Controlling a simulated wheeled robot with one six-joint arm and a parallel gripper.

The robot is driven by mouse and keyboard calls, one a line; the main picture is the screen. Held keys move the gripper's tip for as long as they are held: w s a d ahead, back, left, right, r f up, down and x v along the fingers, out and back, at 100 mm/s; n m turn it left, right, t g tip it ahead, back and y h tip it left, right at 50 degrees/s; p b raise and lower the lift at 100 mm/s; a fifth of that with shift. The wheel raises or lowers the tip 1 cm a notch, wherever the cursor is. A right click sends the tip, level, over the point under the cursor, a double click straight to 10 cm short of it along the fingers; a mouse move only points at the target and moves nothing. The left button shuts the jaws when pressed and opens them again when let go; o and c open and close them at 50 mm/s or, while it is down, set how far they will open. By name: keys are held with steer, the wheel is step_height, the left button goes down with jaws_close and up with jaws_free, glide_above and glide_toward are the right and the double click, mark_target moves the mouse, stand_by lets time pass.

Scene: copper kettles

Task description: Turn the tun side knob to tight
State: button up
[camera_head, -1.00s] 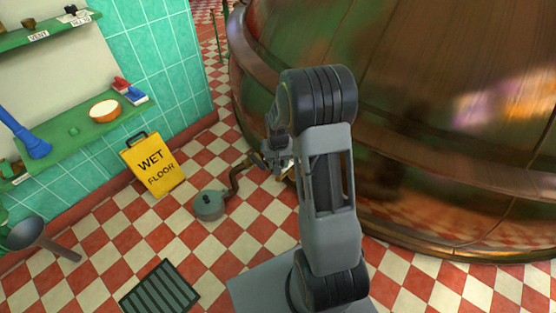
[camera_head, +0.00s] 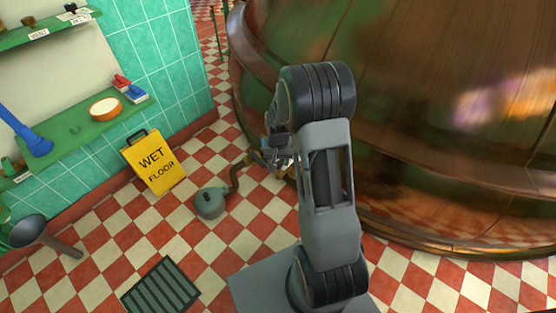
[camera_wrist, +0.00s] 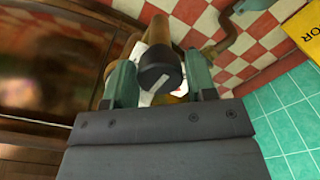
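The large copper tun (camera_head: 420,130) fills the right of the head view; its dark side also shows in the wrist view (camera_wrist: 60,60). In the wrist view a round black knob (camera_wrist: 158,76) with a pale mark on its face sits at the end of a brown cylindrical stem (camera_wrist: 158,32). My gripper (camera_wrist: 160,82) has its two teal fingers on either side of this knob, very close to its edges. I cannot tell whether they touch it. In the head view my gripper (camera_head: 272,158) is beside the tun's lower left side, and the knob is hidden.
A grey-green round pot (camera_head: 209,203) with a bent brown pipe (camera_head: 234,180) is on the chequered floor, left of my gripper. A yellow wet-floor sign (camera_head: 155,164), a floor grate (camera_head: 160,287) and a green shelf (camera_head: 75,133) are further left.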

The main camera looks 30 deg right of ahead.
mark_target(278, 160)
steer(key=o, duration=0.3)
step_height(278, 160, up, 14)
steer(key=p, duration=0.3)
steer(key=shift+p, duration=0.4)
steer(key=shift+f, duration=0.1)
